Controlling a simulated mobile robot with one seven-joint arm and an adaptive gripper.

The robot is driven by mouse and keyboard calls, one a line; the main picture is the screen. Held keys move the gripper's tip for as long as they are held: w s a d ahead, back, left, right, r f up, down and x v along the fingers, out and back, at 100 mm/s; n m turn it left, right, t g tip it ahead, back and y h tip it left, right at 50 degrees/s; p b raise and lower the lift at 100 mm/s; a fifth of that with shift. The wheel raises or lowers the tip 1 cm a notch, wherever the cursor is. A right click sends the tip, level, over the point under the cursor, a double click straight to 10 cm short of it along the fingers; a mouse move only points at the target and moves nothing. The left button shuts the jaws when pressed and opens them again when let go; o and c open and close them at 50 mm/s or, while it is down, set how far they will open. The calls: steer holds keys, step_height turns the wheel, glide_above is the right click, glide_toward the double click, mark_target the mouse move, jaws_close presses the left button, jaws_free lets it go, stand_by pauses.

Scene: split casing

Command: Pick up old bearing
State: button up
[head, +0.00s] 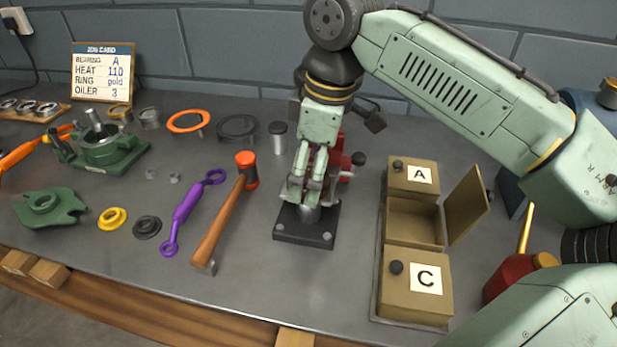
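My gripper (306,199) points down over a black square base (305,237) near the middle of the bench. A small grey metal piece (309,212) shows at its fingertips, just above the base. The fingers are close together and partly cover this piece, so I cannot tell whether they grip it or whether it is the old bearing. Several bearing-like rings (30,107) sit in a wooden rack at the far left. A green casing half (100,155) with an upright metal shaft stands at left. Another green casing half (48,206) lies in front of it.
A box (380,278) at right has compartments lidded A and C; the middle one is open, its lid raised. A red tool (345,163) stands behind my gripper. A hammer (222,222) and purple wrench (188,208) lie left. A job card (103,72) stands at back.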

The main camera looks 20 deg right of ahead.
steer(key=shift+f, duration=0.4)
steer(key=shift+c, duration=0.4)
steer(key=c, duration=1.4)
